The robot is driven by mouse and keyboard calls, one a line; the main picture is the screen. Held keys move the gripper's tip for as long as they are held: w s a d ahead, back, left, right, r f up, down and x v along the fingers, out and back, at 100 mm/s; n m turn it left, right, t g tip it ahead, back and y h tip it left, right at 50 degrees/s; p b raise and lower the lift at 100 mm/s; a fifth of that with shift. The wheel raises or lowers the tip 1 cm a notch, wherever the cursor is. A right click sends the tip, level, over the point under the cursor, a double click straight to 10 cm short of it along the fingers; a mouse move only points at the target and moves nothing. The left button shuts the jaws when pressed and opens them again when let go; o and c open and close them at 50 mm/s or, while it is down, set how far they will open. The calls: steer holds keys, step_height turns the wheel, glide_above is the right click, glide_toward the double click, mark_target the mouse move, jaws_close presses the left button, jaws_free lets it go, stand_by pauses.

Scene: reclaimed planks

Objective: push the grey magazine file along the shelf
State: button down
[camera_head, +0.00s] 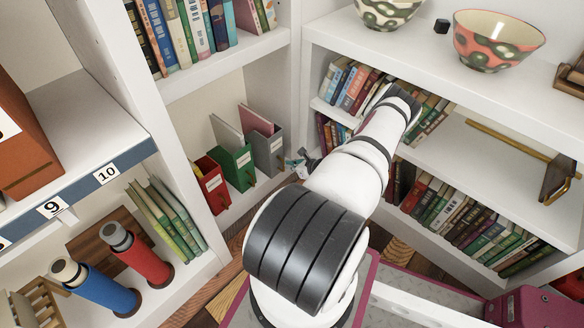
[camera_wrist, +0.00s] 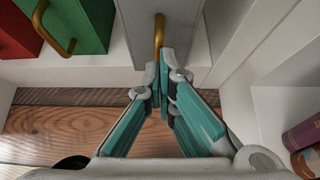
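The grey magazine file (camera_head: 268,152) stands upright on the lower shelf, at the right end of a row of files, with papers in it. In the wrist view the grey file (camera_wrist: 186,30) is straight ahead, with a brass handle (camera_wrist: 158,32) on its front. My gripper (camera_wrist: 160,68) is shut, its teal fingers meeting at the tips with nothing between them. The tips are right at the file's front, just below the handle; I cannot tell whether they touch. In the head view my gripper (camera_head: 299,163) is just right of the file, partly hidden by my arm.
A green file (camera_head: 235,166) and a red file (camera_head: 212,184) stand left of the grey one. The shelf unit's side wall is close on the right. Books (camera_wrist: 306,150) show at the right edge of the wrist view. Wooden floor (camera_wrist: 70,125) lies below.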

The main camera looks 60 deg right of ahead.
steer(key=shift+w+d+b, duration=0.2)
steer(key=shift+w+d, duration=0.1)
steer(key=shift+w, duration=0.65)
steer(key=shift+w+d+b, duration=0.15)
steer(key=shift+w+d, duration=0.15)
steer(key=shift+w, duration=0.6)
steer(key=shift+s, duration=0.15)
steer(key=s, duration=0.2)
steer(key=s+a+p, duration=0.1)
steer(key=shift+s+a+p, duration=0.15)
steer(key=shift+s+p, duration=0.15)
steer(key=shift+s, duration=0.05)
steer(key=shift+s, duration=0.1)
stand_by(0.3)
